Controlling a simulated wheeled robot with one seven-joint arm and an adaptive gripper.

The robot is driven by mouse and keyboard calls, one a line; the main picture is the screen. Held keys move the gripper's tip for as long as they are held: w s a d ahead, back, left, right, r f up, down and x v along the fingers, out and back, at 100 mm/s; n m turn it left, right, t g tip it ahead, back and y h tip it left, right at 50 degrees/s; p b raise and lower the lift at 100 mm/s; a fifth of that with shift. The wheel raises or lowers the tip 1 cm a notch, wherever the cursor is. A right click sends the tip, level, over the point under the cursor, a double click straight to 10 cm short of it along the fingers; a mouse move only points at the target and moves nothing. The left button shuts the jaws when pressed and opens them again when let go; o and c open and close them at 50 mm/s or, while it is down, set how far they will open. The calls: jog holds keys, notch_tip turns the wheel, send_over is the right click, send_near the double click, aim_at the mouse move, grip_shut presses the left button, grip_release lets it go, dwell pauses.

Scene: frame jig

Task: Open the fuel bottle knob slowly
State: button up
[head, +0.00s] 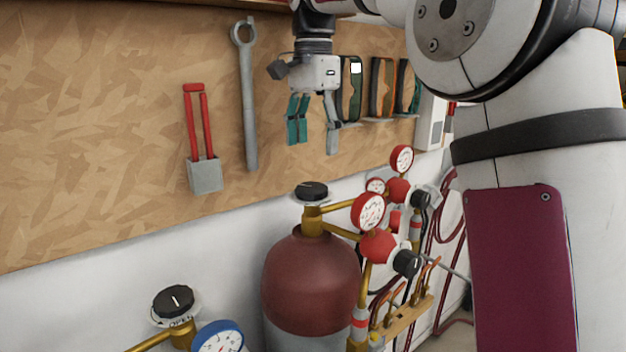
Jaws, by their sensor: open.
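A dark red gas bottle (308,280), which looks like the fuel bottle, stands against the wall in the lower middle. Its round black knob (311,191) sits on top of a brass valve (312,220). My gripper (315,146) points downward above the knob, clearly apart from it in the picture. Its fingers are spread, with nothing between them. How far the gripper is from the knob in depth is hard to tell. A second black knob (173,299) with a white marker line is at the lower left; its bottle is out of frame.
Red-rimmed gauges (368,211), a red regulator (378,246) and hoses crowd the right side of the bottle. A blue gauge (218,338) is at the lower left. A wooden tool board (120,130) holds a wrench (247,95) and a red-handled tool (201,140). My arm fills the right.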

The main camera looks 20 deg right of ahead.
aim_at(313, 186)
notch_tip(313, 186, down, 8)
jog(key=shift+f+p, duration=0.15)
jog(key=shift+p, duration=0.3)
jog(key=shift+c, duration=0.6)
jog(key=c, duration=1)
